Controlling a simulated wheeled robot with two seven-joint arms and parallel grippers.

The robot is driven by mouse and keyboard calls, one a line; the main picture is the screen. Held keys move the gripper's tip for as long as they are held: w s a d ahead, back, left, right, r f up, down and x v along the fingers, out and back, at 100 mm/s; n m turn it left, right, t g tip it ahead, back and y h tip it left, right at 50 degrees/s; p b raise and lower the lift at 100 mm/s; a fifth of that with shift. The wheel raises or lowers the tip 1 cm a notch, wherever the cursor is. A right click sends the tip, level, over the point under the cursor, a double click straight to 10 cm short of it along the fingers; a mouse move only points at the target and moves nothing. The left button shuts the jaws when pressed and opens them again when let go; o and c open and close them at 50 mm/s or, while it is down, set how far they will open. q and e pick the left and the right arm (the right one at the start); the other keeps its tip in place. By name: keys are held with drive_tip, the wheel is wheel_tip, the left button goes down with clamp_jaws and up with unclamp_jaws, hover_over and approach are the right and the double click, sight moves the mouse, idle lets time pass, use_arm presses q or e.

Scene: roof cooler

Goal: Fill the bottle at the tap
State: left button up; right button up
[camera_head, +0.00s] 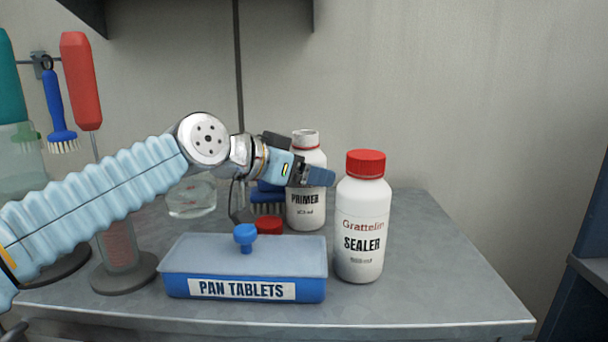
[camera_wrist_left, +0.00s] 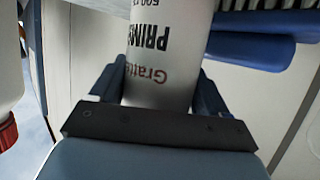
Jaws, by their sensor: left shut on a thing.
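A white bottle labelled PRIMER (camera_head: 306,212) stands upright at the back of the grey table in the head view. Its top is white and shows no red cap like the sealer's. My left gripper (camera_head: 318,177) comes in from the left across its upper body and is shut on it. In the left wrist view, the primer bottle (camera_wrist_left: 165,50) is between the two fingers of my left gripper (camera_wrist_left: 158,85), its label upside down. I cannot tell whether its base is off the table. No tap shows. My right gripper is out of view.
A red-capped SEALER bottle (camera_head: 362,225) stands close right of the primer. A blue PAN TABLETS box (camera_head: 244,270) is in front. The table's right side (camera_head: 440,265) is clear.

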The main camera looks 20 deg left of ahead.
use_arm(q)
drive_tip(key=o, duration=1.1)
drive_tip(key=shift+s+a+r, duration=0.1)
